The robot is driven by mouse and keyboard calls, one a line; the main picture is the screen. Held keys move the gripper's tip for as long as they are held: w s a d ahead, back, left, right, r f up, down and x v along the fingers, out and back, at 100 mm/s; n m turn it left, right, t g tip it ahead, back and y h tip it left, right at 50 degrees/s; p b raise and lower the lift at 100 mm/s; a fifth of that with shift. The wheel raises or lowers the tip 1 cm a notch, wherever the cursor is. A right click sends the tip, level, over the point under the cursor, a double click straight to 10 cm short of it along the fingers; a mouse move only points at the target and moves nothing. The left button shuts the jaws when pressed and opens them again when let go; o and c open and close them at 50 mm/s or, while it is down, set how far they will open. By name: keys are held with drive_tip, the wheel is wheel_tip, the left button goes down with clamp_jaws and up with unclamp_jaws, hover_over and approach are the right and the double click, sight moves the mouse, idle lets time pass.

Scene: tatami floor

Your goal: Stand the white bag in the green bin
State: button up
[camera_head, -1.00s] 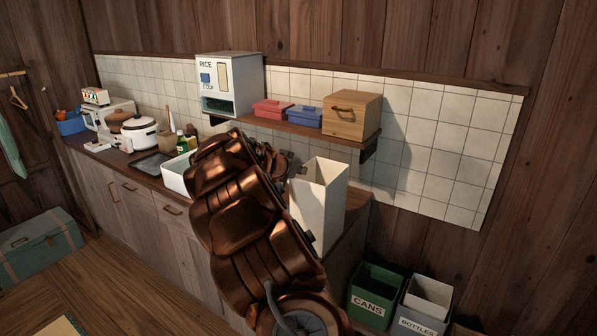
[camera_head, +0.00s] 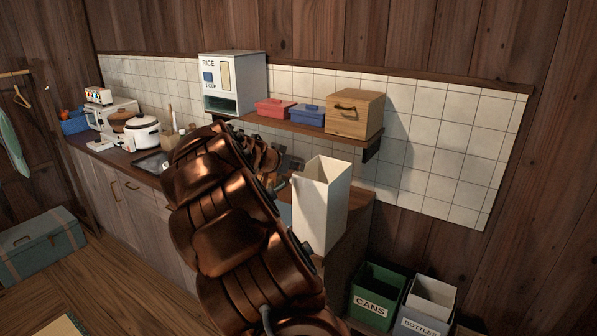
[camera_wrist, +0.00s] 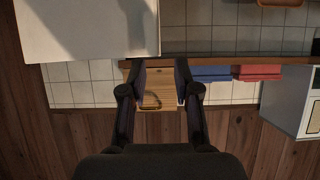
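A tall white open-topped bag (camera_head: 320,205) stands upright at the right end of the counter. In the wrist view its pale side (camera_wrist: 85,30) fills the upper left. The green bin (camera_head: 371,299), labelled CANS, stands on the floor to the right of the counter; its inside looks empty. In the head view my arm hides most of the gripper, left of the bag's upper part.
A grey BOTTLES bin (camera_head: 422,317) with a white insert stands right of the green bin. A wall shelf (camera_head: 290,128) with a rice dispenser (camera_head: 232,83), red and blue boxes and a wooden box (camera_head: 354,114) is above the counter. A rice cooker (camera_head: 142,132) stands farther left.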

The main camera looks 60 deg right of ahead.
drive_tip(key=b+v, duration=0.1)
drive_tip(key=v, duration=0.5)
drive_tip(key=shift+a, duration=0.35)
drive_tip(key=shift+r, duration=0.1)
drive_tip(key=s+a+f+n+y, duration=0.3)
drive_tip(key=s+a, duration=0.4)
drive_tip(key=a, duration=0.6)
drive_tip(key=s+a+f+n+y, duration=0.4)
drive_tip(key=s+a+f+n, duration=0.2)
drive_tip(key=a, duration=0.7)
drive_tip(key=s+a+f+n+g+y, duration=0.1)
drive_tip(key=s+a+f+n+y, duration=0.2)
drive_tip(key=s+a, duration=0.5)
drive_tip(key=a+f+n, duration=0.1)
drive_tip(key=a+n, duration=0.1)
drive_tip(key=a, duration=0.3)
drive_tip(key=shift+s+a+f+y, duration=0.2)
drive_tip(key=shift+s+a+y, duration=0.1)
drive_tip(key=shift+s+a, duration=0.1)
drive_tip(key=s+a+n, duration=0.1)
drive_tip(key=s+a, duration=0.1)
drive_tip(key=s+a+f+n+y, duration=0.1)
drive_tip(key=a, duration=0.1)
drive_tip(key=s+a+n+g, duration=0.1)
drive_tip(key=s+a, duration=0.1)
drive_tip(key=shift+s+a+f+n+y, duration=0.25)
drive_tip(key=shift+s+n+y, duration=0.05)
drive_tip(key=shift+s, duration=0.05)
drive_tip(key=shift+d, duration=0.1)
